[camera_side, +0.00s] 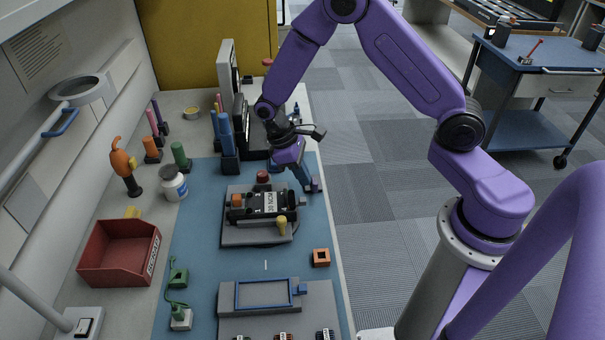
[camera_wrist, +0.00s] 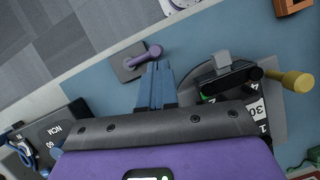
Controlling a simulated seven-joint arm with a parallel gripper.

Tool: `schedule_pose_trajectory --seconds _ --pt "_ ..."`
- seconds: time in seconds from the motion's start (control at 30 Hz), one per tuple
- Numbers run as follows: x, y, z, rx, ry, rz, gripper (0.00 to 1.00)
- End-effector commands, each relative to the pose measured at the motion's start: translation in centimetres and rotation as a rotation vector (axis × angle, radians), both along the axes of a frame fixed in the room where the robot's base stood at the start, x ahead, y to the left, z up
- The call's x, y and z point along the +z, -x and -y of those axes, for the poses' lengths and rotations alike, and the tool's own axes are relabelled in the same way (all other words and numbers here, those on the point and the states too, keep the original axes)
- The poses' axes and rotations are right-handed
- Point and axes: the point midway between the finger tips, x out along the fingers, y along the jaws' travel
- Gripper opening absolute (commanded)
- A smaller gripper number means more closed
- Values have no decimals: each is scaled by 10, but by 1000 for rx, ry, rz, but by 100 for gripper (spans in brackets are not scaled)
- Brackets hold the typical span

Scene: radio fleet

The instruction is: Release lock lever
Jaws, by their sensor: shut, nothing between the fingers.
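A purple lever (camera_wrist: 141,57) sits on a small grey plate (camera_wrist: 126,72) at the mat's edge. In the side view this lever (camera_side: 313,182) is right of and beyond the radio, partly behind my fingers. My gripper (camera_wrist: 157,68) is shut and empty, its blue fingertips right by the lever's knob end. I cannot tell whether they touch it. In the side view my gripper (camera_side: 306,187) points down beside the lever.
A yellow-knobbed handle (camera_side: 282,224) and a red knob (camera_side: 263,176) stand by the radio. Upright radios and a rack are behind my gripper.

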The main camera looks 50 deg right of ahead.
Motion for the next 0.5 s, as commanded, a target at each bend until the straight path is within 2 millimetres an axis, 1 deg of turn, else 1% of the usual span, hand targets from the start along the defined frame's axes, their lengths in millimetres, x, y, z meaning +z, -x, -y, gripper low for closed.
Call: schedule_pose_trajectory --seconds 0.5 --pt "0 4 0 90 0 0 0"
